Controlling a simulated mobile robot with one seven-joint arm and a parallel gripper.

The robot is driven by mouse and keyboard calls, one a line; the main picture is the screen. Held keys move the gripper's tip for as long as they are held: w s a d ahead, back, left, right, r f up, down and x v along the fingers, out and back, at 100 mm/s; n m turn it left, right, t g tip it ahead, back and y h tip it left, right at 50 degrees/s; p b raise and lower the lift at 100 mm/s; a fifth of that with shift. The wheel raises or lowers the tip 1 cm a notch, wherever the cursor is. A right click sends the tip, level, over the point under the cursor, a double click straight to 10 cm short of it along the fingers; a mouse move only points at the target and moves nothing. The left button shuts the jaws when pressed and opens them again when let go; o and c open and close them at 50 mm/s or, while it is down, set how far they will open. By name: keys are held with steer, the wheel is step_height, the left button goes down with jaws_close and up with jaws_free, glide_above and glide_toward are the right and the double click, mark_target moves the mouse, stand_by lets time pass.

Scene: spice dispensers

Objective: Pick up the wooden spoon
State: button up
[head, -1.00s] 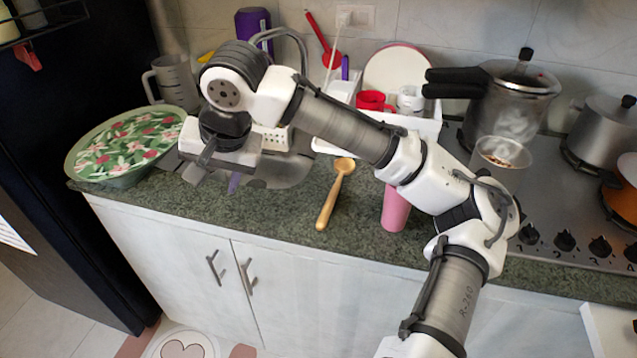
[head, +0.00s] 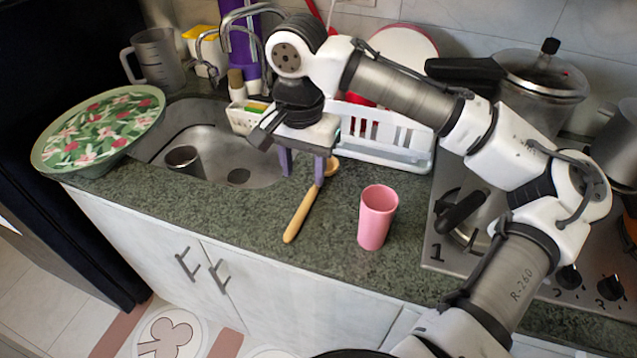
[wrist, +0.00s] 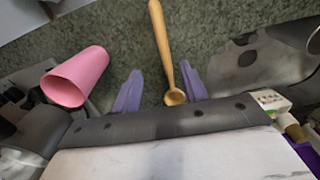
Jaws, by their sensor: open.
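The wooden spoon (head: 302,212) lies on the green countertop, its handle pointing toward the front edge and its bowl at the back near the dish rack. My gripper (head: 302,180) is open and above the bowl end, with its purple fingers pointing down. In the head view one finger partly covers the spoon near its bowl. In the wrist view the spoon (wrist: 163,45) runs between the two finger lines, its bowl close to the right finger. The wrist view shows my gripper (wrist: 157,85) empty. I cannot tell the exact height of the fingertips over the counter.
A pink cup (head: 377,217) stands right of the spoon; it also shows in the wrist view (wrist: 77,76). A white dish rack (head: 385,140) is behind. The sink (head: 225,160) is to the left, the stove with a pot to the right. Counter (head: 240,215) left of the handle is clear.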

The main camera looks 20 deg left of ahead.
glide_above(301, 211)
steer(key=f, duration=0.5)
steer(key=shift+w+d, duration=0.3)
steer(key=shift+s+a+f+p, duration=0.15)
steer(key=shift+f+p, duration=0.35)
steer(key=shift+f, duration=0.85)
steer(key=shift+s+a+f+p, duration=0.15)
steer(key=shift+f+p, duration=0.3)
steer(key=shift+f, duration=0.9)
steer(key=shift+c, duration=0.4)
jaws_close()
